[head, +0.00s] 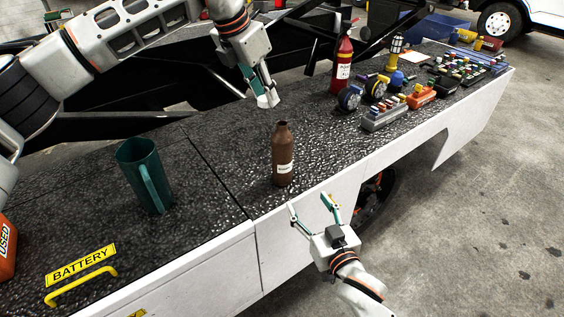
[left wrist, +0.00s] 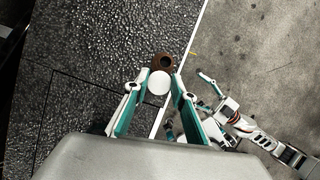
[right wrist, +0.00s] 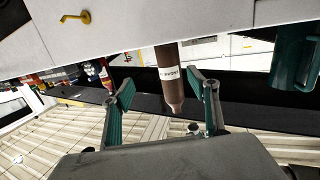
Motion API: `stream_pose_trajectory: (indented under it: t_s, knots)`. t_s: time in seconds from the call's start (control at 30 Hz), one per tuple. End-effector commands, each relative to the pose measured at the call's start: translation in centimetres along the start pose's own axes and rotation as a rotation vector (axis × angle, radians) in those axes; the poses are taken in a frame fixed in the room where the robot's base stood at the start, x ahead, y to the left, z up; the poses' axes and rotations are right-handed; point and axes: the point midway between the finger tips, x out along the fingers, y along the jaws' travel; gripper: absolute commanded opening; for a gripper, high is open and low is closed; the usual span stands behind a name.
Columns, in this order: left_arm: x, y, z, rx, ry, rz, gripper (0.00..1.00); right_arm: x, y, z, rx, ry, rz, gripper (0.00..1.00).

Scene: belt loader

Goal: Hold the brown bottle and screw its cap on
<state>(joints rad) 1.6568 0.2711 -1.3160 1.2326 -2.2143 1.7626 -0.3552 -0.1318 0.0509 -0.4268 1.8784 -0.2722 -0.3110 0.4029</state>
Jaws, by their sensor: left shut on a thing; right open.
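The brown bottle (head: 282,158) stands upright and open on the dark loader surface near its front edge, a white label on its side. My left gripper (head: 262,88) is shut on the white cap (head: 268,100), held above and behind the bottle's mouth, apart from it. In the left wrist view the cap (left wrist: 159,83) sits between the fingertips, just beside the bottle mouth (left wrist: 164,62). My right gripper (head: 310,205) is open and empty in front of the bottle, beyond the front edge. In the right wrist view the bottle (right wrist: 169,78) appears between the spread fingers, not gripped.
A green mug (head: 137,170) stands left of the bottle. A yellow handle (head: 80,284) and BATTERY sign (head: 80,265) are at the front left. A red bottle (head: 341,65), wheels, and several small parts in trays (head: 385,118) crowd the right. The surface around the brown bottle is clear.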

Motion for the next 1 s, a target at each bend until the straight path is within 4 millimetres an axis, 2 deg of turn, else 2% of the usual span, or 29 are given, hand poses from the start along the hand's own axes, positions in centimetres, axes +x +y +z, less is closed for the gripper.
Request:
stream_pose_trajectory:
  t_s: [0.2,0.43,0.63,1.0]
  knots:
    - [0.9,-0.6,2.2,0.292,0.002,-0.126,0.19,1.6,-0.8,-3.1,0.004,0.053,-0.014,0.60]
    - [1.5,-1.0,3.6,0.513,0.003,-0.216,0.19,2.5,-1.4,-5.2,0.007,0.089,-0.026,0.60]
    - [1.8,-1.0,4.0,0.584,0.004,-0.242,0.19,2.8,-1.5,-5.8,0.008,0.099,-0.029,0.60]
    - [1.8,-1.0,4.0,0.593,0.003,-0.244,0.19,2.8,-1.6,-5.9,0.008,0.100,-0.029,0.60]
